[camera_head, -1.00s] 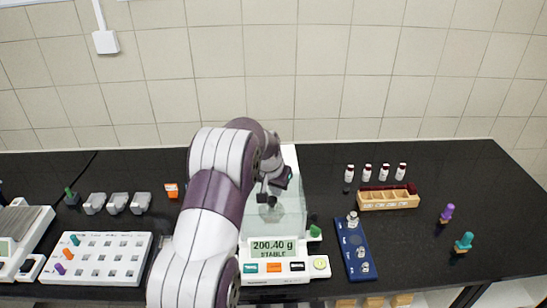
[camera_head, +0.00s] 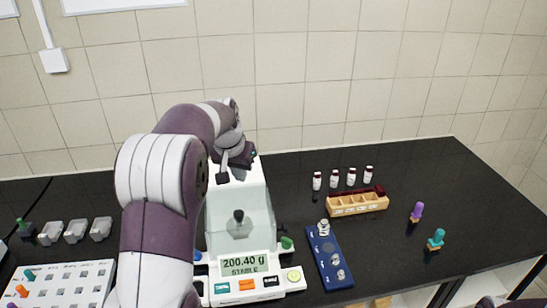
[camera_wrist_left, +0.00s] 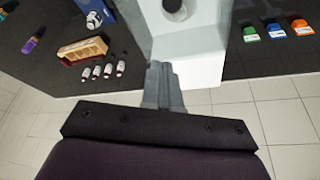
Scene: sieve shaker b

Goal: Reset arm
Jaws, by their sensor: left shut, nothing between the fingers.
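My left gripper (camera_head: 223,177) is raised above the balance (camera_head: 262,264), at the rear of its glass chamber. In the left wrist view its two grey fingers (camera_wrist_left: 162,86) are together and empty. The balance display reads 200.40 g STABLE. A dark-topped object (camera_head: 238,216) stands inside the glass chamber, apart from the gripper. My left arm hides part of the bench at left. My right gripper is not in view.
A blue tray (camera_head: 323,250) with small metal pieces lies right of the balance. Behind it are a wooden rack (camera_head: 357,204) and several red-capped vials (camera_head: 334,180). Purple (camera_head: 416,211) and teal (camera_head: 436,239) handled tools stand at right. A white holed rack (camera_head: 62,284) is at left.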

